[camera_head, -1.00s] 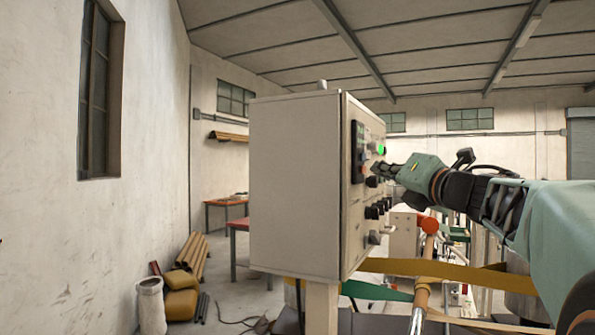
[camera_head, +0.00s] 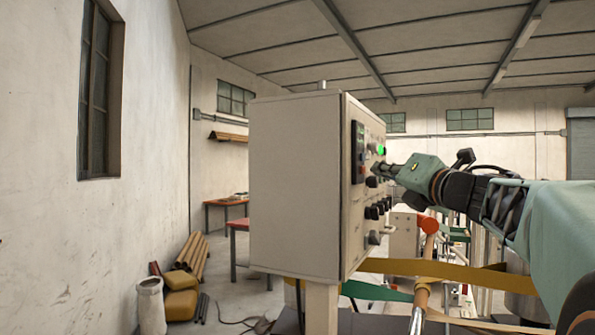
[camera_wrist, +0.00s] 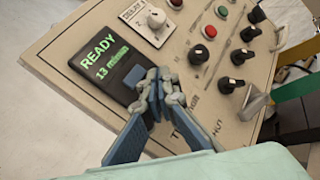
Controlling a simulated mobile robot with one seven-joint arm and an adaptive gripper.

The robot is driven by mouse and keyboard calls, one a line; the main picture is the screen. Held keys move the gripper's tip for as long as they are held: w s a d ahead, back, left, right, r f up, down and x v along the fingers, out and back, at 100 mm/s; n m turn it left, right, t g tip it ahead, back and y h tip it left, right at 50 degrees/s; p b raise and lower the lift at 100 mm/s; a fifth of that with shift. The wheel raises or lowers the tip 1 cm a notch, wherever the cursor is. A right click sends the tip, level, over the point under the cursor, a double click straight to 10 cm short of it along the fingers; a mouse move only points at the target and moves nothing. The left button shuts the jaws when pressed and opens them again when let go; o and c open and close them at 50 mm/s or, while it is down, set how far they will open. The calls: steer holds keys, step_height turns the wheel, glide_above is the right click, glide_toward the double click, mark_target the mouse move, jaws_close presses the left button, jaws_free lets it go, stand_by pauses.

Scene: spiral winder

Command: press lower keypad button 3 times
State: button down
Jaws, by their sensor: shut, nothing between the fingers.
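The control cabinet (camera_head: 295,190) stands in the middle of the head view, its front panel seen edge-on. The dark keypad unit (camera_head: 357,152) is on the panel's upper left part. In the wrist view its display (camera_wrist: 103,62) glows green and reads READY, with a smaller line below. A blue square button (camera_wrist: 135,75) shows at the unit's right edge. My gripper (camera_head: 376,168) is shut and empty, close in front of the panel. In the wrist view its fingertips (camera_wrist: 158,78) overlap the keypad unit's lower right edge and hide part of it. I cannot tell whether they touch it.
A lever switch (camera_wrist: 252,103) juts out there. Yellow straps (camera_head: 430,268) run below my arm.

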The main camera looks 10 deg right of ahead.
steer(key=shift+w+a, duration=0.25)
steer(key=shift+a, duration=0.1)
steer(key=shift+w+a+b, duration=0.25)
steer(key=shift+a+b, duration=0.05)
steer(key=shift+a, duration=0.15)
stand_by(0.9)
steer(key=shift+d, duration=0.1)
steer(key=shift+s+d, duration=0.45)
steer(key=shift+d, duration=0.2)
steer(key=s+d, duration=0.1)
steer(key=d, duration=0.1)
steer(key=s+d, duration=0.1)
steer(key=d, duration=0.1)
steer(key=shift+s, duration=0.4)
stand_by(0.6)
